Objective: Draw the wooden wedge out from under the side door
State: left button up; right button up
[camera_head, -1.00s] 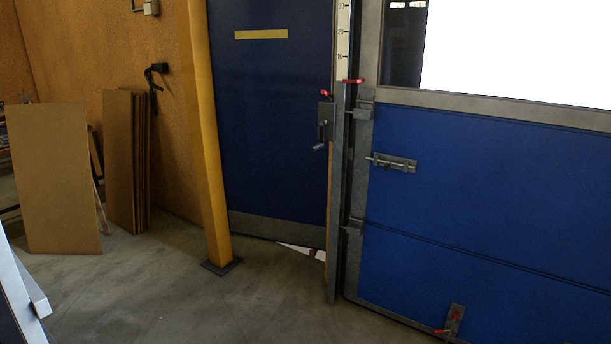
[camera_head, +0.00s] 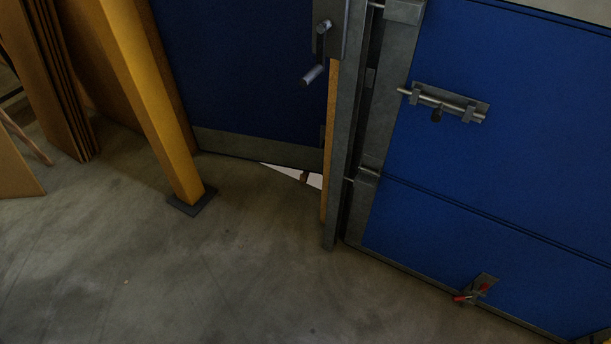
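The blue side door (camera_head: 245,75) has a grey kick plate along its bottom and a handle (camera_head: 314,74) at its right edge. It stands slightly ajar, with a bright gap at its lower right corner. A small reddish-brown piece, which looks like the wooden wedge (camera_head: 305,177), sits in that gap under the door's bottom edge. It is small in the picture, and how far it reaches under the door cannot be told. Neither of my grippers is in the head view.
A yellow post (camera_head: 152,100) on a dark foot plate stands left of the door. Brown boards (camera_head: 62,80) lean further left. The large blue gate (camera_head: 490,170) with bolts is at the right, beside a grey frame post (camera_head: 345,130). The concrete floor (camera_head: 200,275) in front is clear.

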aim_at(304, 177)
jog(key=i+j+z, duration=0.1)
jog(key=j+z, duration=0.45)
jog(key=z, duration=0.2)
jog(key=i+j+z, duration=0.1)
jog(key=j+z, duration=0.25)
jog(key=j, duration=0.5)
jog(key=k+j+z, duration=0.15)
jog(key=j, duration=0.9)
jog(key=j+z, duration=0.15)
jog(key=j, duration=0.4)
jog(key=k+j, duration=0.15)
jog(key=j, duration=0.35)
jog(key=k+j+z, duration=0.15)
jog(key=j, duration=0.35)
jog(key=i, duration=0.05)
